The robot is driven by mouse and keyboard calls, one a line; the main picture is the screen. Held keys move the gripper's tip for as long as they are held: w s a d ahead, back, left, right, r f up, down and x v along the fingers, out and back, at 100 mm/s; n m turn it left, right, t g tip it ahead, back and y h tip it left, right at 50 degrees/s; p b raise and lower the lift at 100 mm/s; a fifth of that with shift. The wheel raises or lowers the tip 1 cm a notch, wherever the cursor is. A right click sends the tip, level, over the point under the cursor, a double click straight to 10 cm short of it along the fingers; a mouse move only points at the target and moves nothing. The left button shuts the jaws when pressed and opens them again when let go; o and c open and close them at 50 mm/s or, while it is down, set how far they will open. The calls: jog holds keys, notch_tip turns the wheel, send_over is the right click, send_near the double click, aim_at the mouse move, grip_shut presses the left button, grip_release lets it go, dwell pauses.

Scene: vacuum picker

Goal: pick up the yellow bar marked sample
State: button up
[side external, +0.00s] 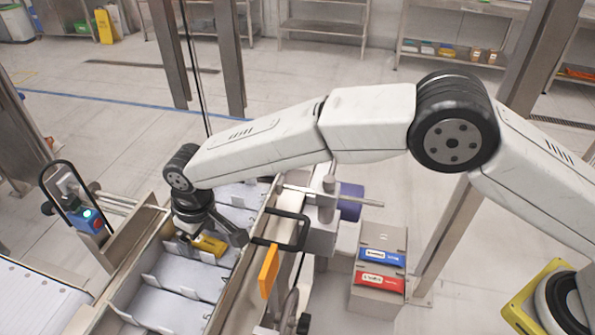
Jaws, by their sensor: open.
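A yellow bar (209,245) lies in one of the grey compartments of the metal trough (120,297), left of the picture's centre. Any marking on it is too small to read. My gripper (205,238) is open and reaches down over the yellow bar from above, its fingers close beside the bar. Whether the fingers touch the bar cannot be told. The upper part of the bar is partly hidden by my gripper.
A black handle frame (292,231) and an orange flap (268,272) stand at the trough's right edge. A cardboard box (372,296) carries a blue bar (382,257) and a red bar (379,282). A button box (86,218) with a green light stands left. Neighbouring compartments look empty.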

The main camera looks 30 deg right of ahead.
aim_at(200, 239)
grip_shut()
jog(key=shift+r, duration=0.1)
dwell(0.3)
notch_tip(200, 239, up, 10)
dwell(0.7)
dwell(0.4)
